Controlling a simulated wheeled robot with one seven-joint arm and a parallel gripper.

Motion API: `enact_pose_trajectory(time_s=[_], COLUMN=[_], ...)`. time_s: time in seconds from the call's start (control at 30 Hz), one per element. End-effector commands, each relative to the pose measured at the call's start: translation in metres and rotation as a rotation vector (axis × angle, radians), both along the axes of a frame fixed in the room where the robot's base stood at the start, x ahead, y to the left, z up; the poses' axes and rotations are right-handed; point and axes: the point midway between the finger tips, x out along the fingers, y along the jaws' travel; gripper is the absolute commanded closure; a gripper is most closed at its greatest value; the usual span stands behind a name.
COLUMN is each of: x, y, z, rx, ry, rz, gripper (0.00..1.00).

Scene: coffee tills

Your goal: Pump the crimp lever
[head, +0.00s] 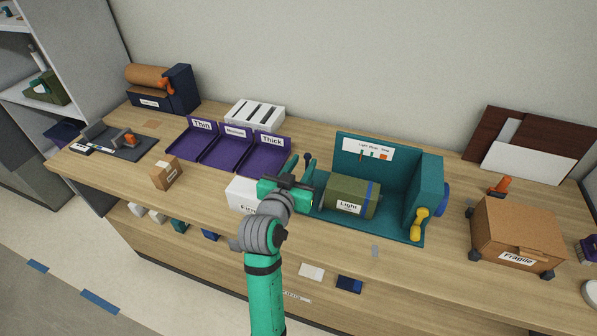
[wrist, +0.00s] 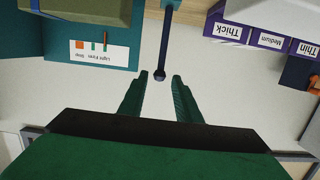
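The crimp lever is a thin dark blue rod with a round knob, in the wrist view (wrist: 165,40). Its knob also shows in the head view (head: 307,156), at the left end of the teal machine (head: 400,160). My gripper (head: 302,166) is open beside that end. In the wrist view my two green fingertips (wrist: 159,77) stand on either side of the knob, with gaps showing. I cannot tell whether the knob is at the same depth as the fingertips. The lever's lower part is hidden by my gripper in the head view.
The machine holds an olive "Light" block (head: 349,192) and has a yellow crank (head: 419,225) at right. Purple trays (head: 228,150) and a white slotted rack (head: 255,114) stand left. A white box (head: 243,193) sits near my wrist. A "Fragile" box (head: 518,232) stands right.

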Motion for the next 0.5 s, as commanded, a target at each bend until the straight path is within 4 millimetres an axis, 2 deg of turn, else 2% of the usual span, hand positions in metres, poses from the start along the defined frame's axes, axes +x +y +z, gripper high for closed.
enact_pose_trajectory(time_s=[0.17,0.3,0.5], x=[0.022,0.022,0.021], y=[-0.01,-0.009,-0.008], z=[-0.004,-0.004,-0.004], rx=[0.002,0.0,0.0], ry=[0.001,-0.001,-0.001], rz=[-0.003,-0.002,-0.001], gripper=[0.7,0.96,0.96])
